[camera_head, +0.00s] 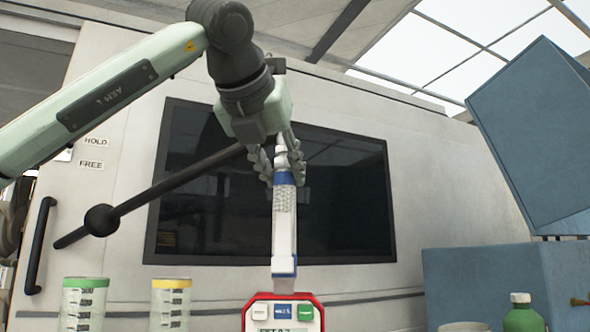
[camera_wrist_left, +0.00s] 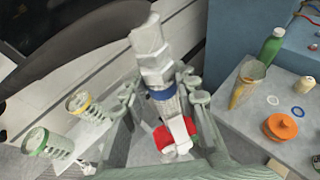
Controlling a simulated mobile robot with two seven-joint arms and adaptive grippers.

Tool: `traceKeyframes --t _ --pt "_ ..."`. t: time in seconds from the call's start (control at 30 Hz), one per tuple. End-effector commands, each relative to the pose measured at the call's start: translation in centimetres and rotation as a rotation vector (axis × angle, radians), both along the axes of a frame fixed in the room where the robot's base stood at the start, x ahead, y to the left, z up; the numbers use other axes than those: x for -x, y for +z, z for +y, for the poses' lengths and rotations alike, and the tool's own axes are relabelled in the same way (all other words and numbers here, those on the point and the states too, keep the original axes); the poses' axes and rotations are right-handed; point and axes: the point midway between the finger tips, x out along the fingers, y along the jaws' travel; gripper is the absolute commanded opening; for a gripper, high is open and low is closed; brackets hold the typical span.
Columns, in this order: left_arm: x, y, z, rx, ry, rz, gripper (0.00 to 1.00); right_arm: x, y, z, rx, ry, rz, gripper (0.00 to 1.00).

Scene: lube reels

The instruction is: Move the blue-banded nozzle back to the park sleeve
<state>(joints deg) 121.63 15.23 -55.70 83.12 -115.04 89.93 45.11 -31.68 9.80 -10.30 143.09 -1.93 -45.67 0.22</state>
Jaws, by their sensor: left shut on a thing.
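My left gripper (camera_head: 273,165) is shut around the upper part of a white nozzle (camera_head: 284,225) with a blue band (camera_head: 284,180). The nozzle hangs nearly upright, with a textured grip below the band. In the left wrist view, the nozzle (camera_wrist_left: 150,55) and its blue band (camera_wrist_left: 162,93) lie between the fingers (camera_wrist_left: 160,92). A red-framed panel with buttons (camera_head: 283,312) is directly under the nozzle's lower end; I cannot tell whether they are joined. I cannot pick out the park sleeve with certainty. My right gripper is not in view.
A green-topped clear container (camera_head: 84,305) and a yellow-topped one (camera_head: 171,305) stand lower left. A black rod with a ball (camera_head: 102,220) slants behind my gripper. Blue boxes (camera_head: 490,285) and a green bottle (camera_head: 523,315) are at right. An orange tub (camera_wrist_left: 281,127) sits on the grey surface.

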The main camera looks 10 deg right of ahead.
Motion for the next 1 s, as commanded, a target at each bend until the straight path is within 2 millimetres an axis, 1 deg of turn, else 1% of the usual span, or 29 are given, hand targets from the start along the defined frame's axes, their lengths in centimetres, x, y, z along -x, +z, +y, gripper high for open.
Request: traceKeyframes --t 0.4,0.7,0.77,1.0 --pt "-1.6 0.2 2.7 0.003 -0.001 -0.003 0.00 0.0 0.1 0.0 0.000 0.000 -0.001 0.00" --pt "-2.8 0.2 4.6 0.003 -0.001 -0.003 0.00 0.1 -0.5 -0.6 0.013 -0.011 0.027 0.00" --pt "-2.8 0.0 4.6 0.000 -0.003 -0.004 0.00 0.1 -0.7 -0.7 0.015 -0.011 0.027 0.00" --pt "-2.8 -0.4 4.6 0.001 -0.003 -0.005 0.00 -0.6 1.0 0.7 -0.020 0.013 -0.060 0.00"
